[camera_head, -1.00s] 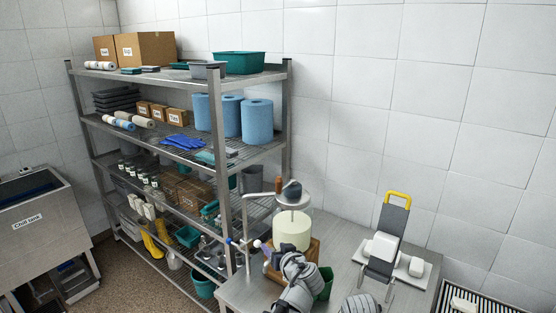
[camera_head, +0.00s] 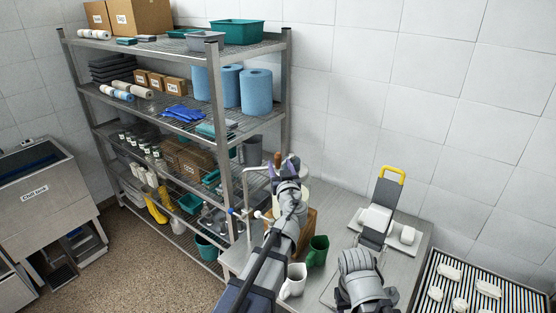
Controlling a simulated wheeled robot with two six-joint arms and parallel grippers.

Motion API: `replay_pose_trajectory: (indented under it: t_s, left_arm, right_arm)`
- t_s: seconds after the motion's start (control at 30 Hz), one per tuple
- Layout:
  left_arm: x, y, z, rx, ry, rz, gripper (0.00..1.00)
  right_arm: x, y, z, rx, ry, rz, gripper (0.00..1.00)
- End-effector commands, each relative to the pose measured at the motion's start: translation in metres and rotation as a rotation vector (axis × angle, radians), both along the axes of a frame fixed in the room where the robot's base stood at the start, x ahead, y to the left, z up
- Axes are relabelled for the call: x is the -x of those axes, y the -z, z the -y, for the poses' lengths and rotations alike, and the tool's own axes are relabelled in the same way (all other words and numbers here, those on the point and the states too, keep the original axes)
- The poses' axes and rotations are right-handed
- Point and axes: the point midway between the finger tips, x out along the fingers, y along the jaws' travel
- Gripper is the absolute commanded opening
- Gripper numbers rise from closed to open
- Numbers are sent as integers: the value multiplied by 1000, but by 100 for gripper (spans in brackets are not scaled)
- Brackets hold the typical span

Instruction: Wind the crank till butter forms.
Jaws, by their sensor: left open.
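The churn stands on the steel table with its glass jar (camera_head: 304,196) of pale contents mostly hidden behind my left arm. Part of its wooden base (camera_head: 308,223) shows at right. The brown crank handle (camera_head: 277,158) sticks up at the top of the churn. My left gripper (camera_head: 284,164) is open at the churn's top, beside the crank handle. I cannot tell whether it touches the handle. The churn's lid and crank arm are largely covered by the gripper.
A green cup (camera_head: 317,251) and a white jug (camera_head: 293,281) stand close to my left arm. A striped rack (camera_head: 480,270) holds white pieces. A loaded steel shelf (camera_head: 224,150) stands behind left.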

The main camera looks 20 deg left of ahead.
Motion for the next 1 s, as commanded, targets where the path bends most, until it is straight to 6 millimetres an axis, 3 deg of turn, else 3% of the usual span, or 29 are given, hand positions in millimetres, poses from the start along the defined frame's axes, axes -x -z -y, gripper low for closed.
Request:
replay_pose_trajectory:
  t_s: [0.2,0.53,1.0]
  left_arm:
    - [-32,0,-14,0,-1,-1,61]
    - [-37,0,-17,0,0,-1,61]
    - [-36,0,-17,0,0,-1,9]
  right_arm:
    - [0,0,0,0,0,0,50]
    - [0,0,0,0,0,0,50]
    - [0,0,0,0,0,0,50]
